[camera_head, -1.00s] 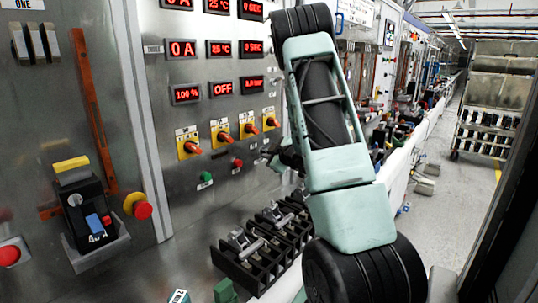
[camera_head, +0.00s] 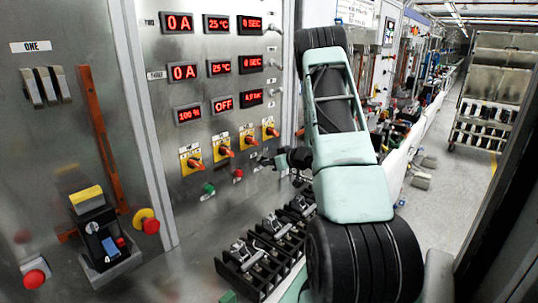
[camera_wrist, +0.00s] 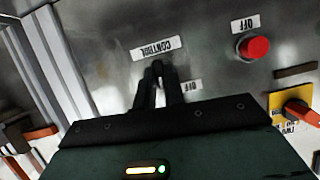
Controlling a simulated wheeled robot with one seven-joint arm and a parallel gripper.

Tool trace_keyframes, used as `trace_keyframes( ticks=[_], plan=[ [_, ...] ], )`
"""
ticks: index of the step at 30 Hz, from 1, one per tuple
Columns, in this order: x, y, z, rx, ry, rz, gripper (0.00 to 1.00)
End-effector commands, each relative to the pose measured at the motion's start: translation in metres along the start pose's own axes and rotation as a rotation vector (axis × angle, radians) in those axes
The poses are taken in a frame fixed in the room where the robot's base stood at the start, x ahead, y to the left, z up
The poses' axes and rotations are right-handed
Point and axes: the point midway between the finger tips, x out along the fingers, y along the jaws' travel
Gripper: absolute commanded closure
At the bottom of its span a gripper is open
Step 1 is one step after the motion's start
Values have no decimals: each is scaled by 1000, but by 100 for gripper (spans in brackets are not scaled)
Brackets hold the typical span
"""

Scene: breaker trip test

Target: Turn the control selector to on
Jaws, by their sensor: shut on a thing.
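The control selector sits on the metal panel under the CONTROL label (camera_wrist: 158,47) in the wrist view. My fingers cover its knob, so its pointing direction cannot be told. My gripper (camera_wrist: 158,68) is shut on it, its two dark fingertips close together just beside the label. A second small label (camera_wrist: 194,86), partly covered, shows right of the fingers. In the head view my gripper (camera_head: 268,160) is at the panel, right of the red button (camera_head: 238,174), and the selector is hidden there.
The red OFF button (camera_wrist: 256,47) is close right of my fingers in the wrist view. Yellow-plated orange switches (camera_head: 226,146) line the panel above a green button (camera_head: 208,188). Black breaker blocks (camera_head: 250,262) stand on the bench below.

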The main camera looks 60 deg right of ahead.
Motion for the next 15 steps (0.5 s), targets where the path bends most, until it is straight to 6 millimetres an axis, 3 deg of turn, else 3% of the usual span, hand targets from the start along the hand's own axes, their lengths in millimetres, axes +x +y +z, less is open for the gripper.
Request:
trace_keyframes(
  ticks=[15],
  plan=[
    [-1, 4, 0, 436, -2, -179, 100]
  ],
)
